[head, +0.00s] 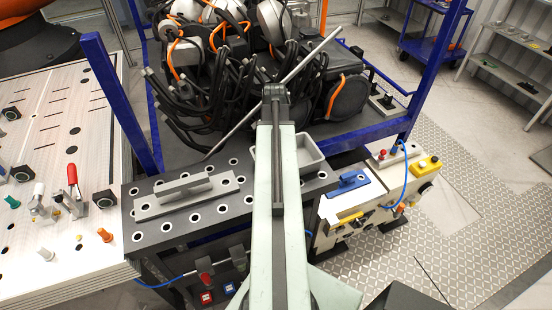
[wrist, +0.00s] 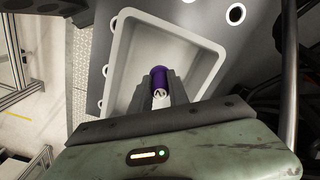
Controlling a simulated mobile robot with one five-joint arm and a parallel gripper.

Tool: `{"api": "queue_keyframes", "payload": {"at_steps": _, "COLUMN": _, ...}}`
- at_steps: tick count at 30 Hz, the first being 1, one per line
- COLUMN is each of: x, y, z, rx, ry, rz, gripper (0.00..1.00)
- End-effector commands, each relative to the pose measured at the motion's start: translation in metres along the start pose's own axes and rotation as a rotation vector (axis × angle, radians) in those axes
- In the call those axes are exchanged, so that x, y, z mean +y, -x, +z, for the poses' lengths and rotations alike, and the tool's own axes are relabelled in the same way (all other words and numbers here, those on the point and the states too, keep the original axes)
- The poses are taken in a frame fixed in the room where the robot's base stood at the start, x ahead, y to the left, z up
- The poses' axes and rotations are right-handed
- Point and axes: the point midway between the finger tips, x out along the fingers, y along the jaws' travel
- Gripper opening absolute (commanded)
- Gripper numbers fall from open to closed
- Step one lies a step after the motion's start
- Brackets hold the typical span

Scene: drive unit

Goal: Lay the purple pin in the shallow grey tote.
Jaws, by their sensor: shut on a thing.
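The purple pin (wrist: 159,76) shows in the wrist view, with a purple body and a bright metal end towards the camera. My gripper (wrist: 161,90) is shut on it, one dark finger on each side. Pin and gripper are over the inside of the shallow grey tote (wrist: 207,48); I cannot tell whether the pin touches the tote floor. In the head view the tote (head: 307,151) stands on the dark perforated bench, partly hidden behind my arm. The pin and my fingers are hidden there.
The dark bench (head: 140,237) has round holes and carries a grey plate with a raised bar (head: 186,192) left of my arm. Behind the tote is a drive unit with black cables (head: 215,95) inside blue posts.

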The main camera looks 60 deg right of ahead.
Motion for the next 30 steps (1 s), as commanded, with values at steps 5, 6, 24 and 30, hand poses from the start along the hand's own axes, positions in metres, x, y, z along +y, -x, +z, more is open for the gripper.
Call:
{"api": "queue_keyframes", "payload": {"at_steps": 5, "x": 0.0, "y": -0.035, "z": 0.0, "rx": 0.0, "ry": 0.0, "rz": 0.0, "gripper": 0.0}}
{"api": "queue_keyframes", "payload": {"at_steps": 6, "x": 0.0, "y": -0.036, "z": 0.0, "rx": 0.0, "ry": 0.0, "rz": 0.0, "gripper": 0.0}}
{"api": "queue_keyframes", "payload": {"at_steps": 24, "x": -0.001, "y": -0.035, "z": 0.001, "rx": 0.0, "ry": 0.001, "rz": 0.0, "gripper": 0.43}}
{"api": "queue_keyframes", "payload": {"at_steps": 30, "x": -0.001, "y": -0.033, "z": 0.001, "rx": 0.0, "ry": 0.002, "rz": 0.0, "gripper": 0.43}}
